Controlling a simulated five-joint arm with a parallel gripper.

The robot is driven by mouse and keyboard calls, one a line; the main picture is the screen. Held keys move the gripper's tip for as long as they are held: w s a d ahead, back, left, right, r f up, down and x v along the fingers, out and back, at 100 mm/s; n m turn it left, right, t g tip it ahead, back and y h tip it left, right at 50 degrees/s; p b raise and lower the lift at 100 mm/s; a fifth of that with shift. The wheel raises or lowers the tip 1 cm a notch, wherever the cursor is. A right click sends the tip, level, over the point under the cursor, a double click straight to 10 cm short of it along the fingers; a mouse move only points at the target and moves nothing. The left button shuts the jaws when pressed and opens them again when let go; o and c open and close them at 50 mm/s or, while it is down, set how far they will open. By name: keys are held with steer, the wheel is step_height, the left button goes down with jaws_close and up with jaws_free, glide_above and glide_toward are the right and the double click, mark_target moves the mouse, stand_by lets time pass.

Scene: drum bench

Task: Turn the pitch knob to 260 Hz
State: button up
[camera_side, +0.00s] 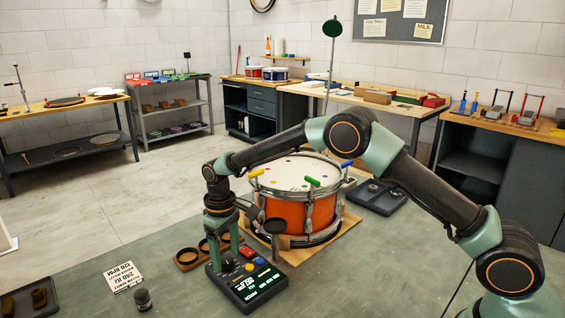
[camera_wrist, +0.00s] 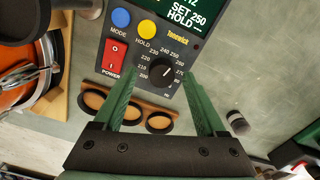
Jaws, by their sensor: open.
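The tuner box (camera_side: 262,298) is dark, with a lit green display (camera_wrist: 185,12) whose visible lines read SET 250 and HOLD. Its black pitch knob (camera_wrist: 162,73) sits inside a ring of printed numbers from about 200 to 260. The knob's white pointer slants to the upper right in the wrist view. My gripper (camera_side: 226,252) points down over the box in the side view. In the wrist view my gripper (camera_wrist: 160,80) is open, with one green finger on each side of the knob. I cannot tell whether the fingers touch it. The fingers hide the knob in the side view.
The box carries a red power switch (camera_wrist: 114,56), a blue MODE button (camera_wrist: 121,17) and a yellow HOLD button (camera_wrist: 147,28). An orange drum (camera_side: 284,214) stands close behind. A wooden holder (camera_side: 187,262), a printed card (camera_side: 123,277) and a small dark jar (camera_side: 143,299) lie nearby.

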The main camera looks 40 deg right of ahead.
steer(key=shift+f, duration=0.55)
jaws_close()
steer(key=shift+m, duration=0.3)
steer(key=m, duration=0.2)
steer(key=shift+d+r+m, duration=0.1)
steer(key=shift+m, duration=1.9)
